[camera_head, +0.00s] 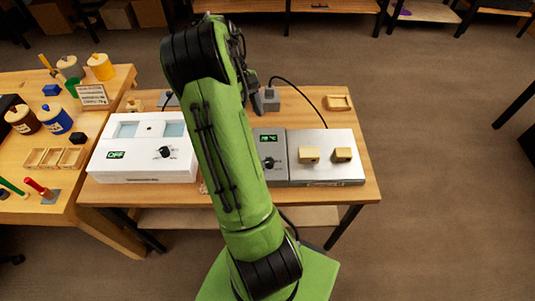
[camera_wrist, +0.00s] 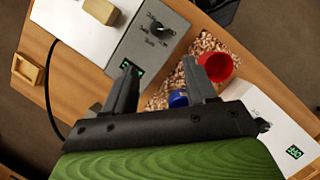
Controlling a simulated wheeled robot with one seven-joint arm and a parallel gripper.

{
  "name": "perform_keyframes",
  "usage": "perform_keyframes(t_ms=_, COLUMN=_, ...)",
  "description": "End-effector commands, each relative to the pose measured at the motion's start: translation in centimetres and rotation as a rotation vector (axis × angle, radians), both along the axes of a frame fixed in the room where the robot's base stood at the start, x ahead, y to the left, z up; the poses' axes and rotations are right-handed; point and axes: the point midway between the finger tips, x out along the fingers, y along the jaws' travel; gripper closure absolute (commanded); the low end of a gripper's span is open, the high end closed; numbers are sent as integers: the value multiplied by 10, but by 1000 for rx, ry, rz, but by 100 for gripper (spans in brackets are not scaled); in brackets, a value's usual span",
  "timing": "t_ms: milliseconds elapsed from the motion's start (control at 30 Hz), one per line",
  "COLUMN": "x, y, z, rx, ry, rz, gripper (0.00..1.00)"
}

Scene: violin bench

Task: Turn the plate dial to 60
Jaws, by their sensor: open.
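The hot plate has a grey control panel (camera_head: 270,178) and a pale heating top (camera_head: 325,172). Its black plate dial (camera_head: 267,163) sits below a small green display (camera_head: 268,138) that seems to read 18 °C. In the wrist view the dial (camera_wrist: 158,29) has white marks around it; I cannot read its pointer setting. My gripper (camera_wrist: 160,67) is open and empty, its fingers above the panel's edge and the bench. The dial is beyond the fingertips, apart from them. The left finger is close beside the display (camera_wrist: 132,68).
Two wooden blocks (camera_head: 309,155) (camera_head: 343,154) rest on the heating top. A white unit reading OFF (camera_head: 115,155) stands left, with its own dial. A red cup (camera_wrist: 219,67) and a blue object (camera_wrist: 178,99) lie among brown pellets near the fingers. A black cable loops behind.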

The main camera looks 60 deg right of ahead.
Motion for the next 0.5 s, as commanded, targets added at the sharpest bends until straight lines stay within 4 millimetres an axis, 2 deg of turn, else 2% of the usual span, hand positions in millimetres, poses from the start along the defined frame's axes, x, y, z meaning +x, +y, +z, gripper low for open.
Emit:
perform_keyframes(t_ms=100, x=-7, y=-9, z=-10, rx=15, ry=25, rz=-5, gripper=44)
perform_keyframes(t_ms=233, x=-14, y=-6, z=-28, rx=17, ry=26, rz=-6, gripper=44)
perform_keyframes(t_ms=500, x=-39, y=3, z=-92, rx=17, ry=26, rz=-6, gripper=44)
